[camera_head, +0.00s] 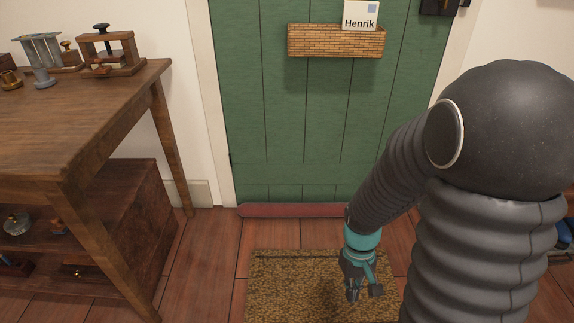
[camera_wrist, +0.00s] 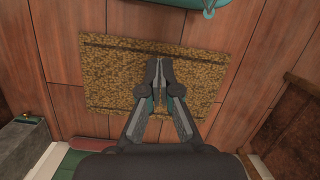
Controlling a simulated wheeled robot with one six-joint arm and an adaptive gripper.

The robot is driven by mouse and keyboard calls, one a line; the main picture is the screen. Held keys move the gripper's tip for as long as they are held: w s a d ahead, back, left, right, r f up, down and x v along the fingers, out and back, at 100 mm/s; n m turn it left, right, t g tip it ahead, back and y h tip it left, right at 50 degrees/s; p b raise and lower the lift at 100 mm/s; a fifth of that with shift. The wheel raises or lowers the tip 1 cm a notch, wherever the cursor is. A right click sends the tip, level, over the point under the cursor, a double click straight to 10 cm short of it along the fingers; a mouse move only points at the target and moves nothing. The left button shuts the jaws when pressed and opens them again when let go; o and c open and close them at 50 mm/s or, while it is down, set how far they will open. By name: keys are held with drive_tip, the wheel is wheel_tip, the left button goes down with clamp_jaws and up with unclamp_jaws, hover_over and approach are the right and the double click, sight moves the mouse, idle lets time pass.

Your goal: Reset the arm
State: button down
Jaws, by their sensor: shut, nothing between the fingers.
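My gripper (camera_head: 361,290) hangs from my dark ribbed arm, over the brown doormat in front of the green door. In the wrist view my gripper (camera_wrist: 158,64) points down at the mat, its fingertips together with nothing between them. The arm is bent, coming in from the right side of the head view and sloping down to the left.
A wooden table (camera_head: 80,105) with small devices and lower shelves stands at the left. The green door (camera_head: 300,130) bears a brick-patterned basket (camera_head: 335,42) with a card reading "Henrik" (camera_head: 360,16). The doormat (camera_head: 285,285) lies on clear plank floor (camera_head: 205,255).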

drive_tip(key=s+r+m+t+p, duration=0.1)
drive_tip(key=r+t, duration=0.3)
drive_tip(key=r, duration=0.9)
drive_tip(key=s+r+m+t+p, duration=0.1)
drive_tip(key=s+r+t, duration=0.3)
drive_tip(key=r, duration=1)
drive_tip(key=shift+s+d+r, duration=0.15)
drive_tip(key=shift+s+r, duration=0.1)
